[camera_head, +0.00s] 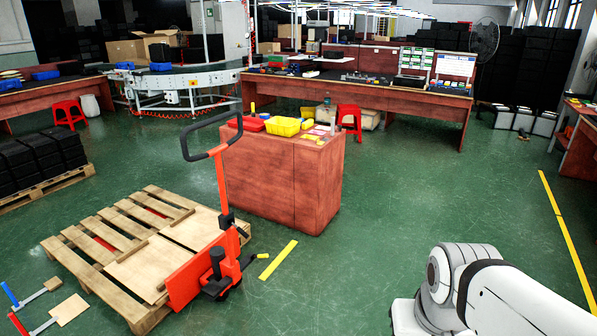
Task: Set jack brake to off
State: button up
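The orange-red pallet jack (199,266) stands at the front end of a wooden pallet (110,233), its forks under the slats. Its black looped handle (185,149) stands raised. A small dark lever with a yellow tip (262,256) sticks out to the right of the jack's base. I cannot tell whether this lever is the brake, nor its setting. My gripper is not in view. Only a white link of my arm shows at the lower right, apart from the jack.
A reddish wooden cabinet (281,182) with yellow and red trays stands behind the jack. Blue- and red-handled tools (34,300) show at lower left. A stack of black crates (38,162) is at left. Green floor is open between jack and arm, with yellow tape (278,260).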

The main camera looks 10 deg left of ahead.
aim_at(243, 233)
jog(key=u, duration=0.05)
jog(key=i, duration=2.95)
jog(key=u, duration=1.6)
